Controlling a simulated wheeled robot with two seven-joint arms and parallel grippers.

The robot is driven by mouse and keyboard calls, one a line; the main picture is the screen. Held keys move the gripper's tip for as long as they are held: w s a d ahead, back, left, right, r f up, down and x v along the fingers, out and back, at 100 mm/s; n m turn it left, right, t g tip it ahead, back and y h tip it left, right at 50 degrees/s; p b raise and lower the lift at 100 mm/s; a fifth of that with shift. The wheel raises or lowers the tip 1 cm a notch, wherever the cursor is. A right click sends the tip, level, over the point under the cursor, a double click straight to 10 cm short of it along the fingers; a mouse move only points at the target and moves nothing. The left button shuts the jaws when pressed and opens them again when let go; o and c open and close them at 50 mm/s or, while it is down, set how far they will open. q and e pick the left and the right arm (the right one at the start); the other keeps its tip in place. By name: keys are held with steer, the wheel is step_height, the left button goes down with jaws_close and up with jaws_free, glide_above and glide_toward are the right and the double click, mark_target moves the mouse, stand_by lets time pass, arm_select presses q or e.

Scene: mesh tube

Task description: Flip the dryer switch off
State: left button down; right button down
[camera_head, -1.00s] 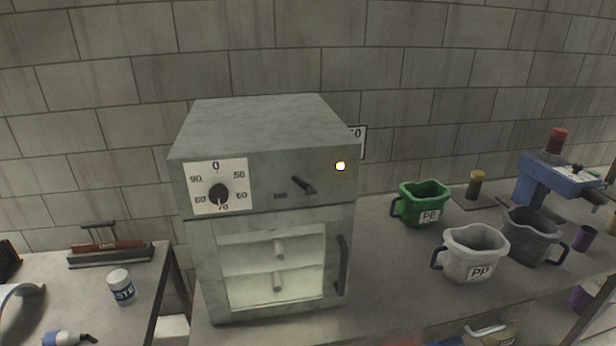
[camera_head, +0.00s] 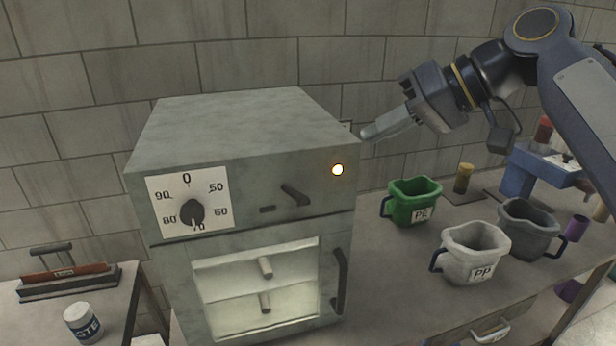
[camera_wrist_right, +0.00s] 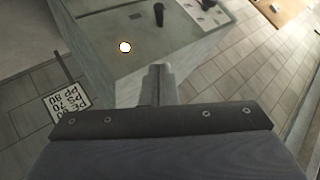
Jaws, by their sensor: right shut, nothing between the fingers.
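The dryer (camera_head: 240,130) is a grey-green box on the bench with a lit orange-white lamp (camera_head: 337,170) at its upper right front. Its dark lever switch (camera_head: 295,195) sits left of the lamp, slanting down to the right. A dial (camera_head: 192,212) on a white plate points near 70. My right gripper (camera_head: 368,134) is shut and empty, to the right of the dryer's upper right side, pointing left. In the right wrist view, the gripper fingers (camera_wrist_right: 157,72) lie in front of the dryer, with the lamp (camera_wrist_right: 125,47) and switch (camera_wrist_right: 159,14) beyond. My left gripper is not in view.
A green PE jug (camera_head: 412,203), a white PP jug (camera_head: 470,255) and a grey jug (camera_head: 528,230) stand on the bench to the right. The dryer's door handle (camera_head: 340,280) projects from its lower front. A label card (camera_wrist_right: 68,103) hangs beside the dryer.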

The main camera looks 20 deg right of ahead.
steer(key=shift+r, duration=0.15)
glide_toward(295, 190)
steer(key=w, duration=0.1)
steer(key=w+a, duration=0.1)
steer(key=w, duration=0.1)
steer(key=shift+w+r, duration=0.15)
steer(key=shift+w, duration=0.05)
steer(key=a+f, duration=0.2)
steer(key=f, duration=0.1)
steer(key=shift+s, duration=0.1)
steer(key=shift+s+a+f, duration=0.1)
steer(key=shift+a+f, duration=0.2)
steer(key=shift+f, duration=0.15)
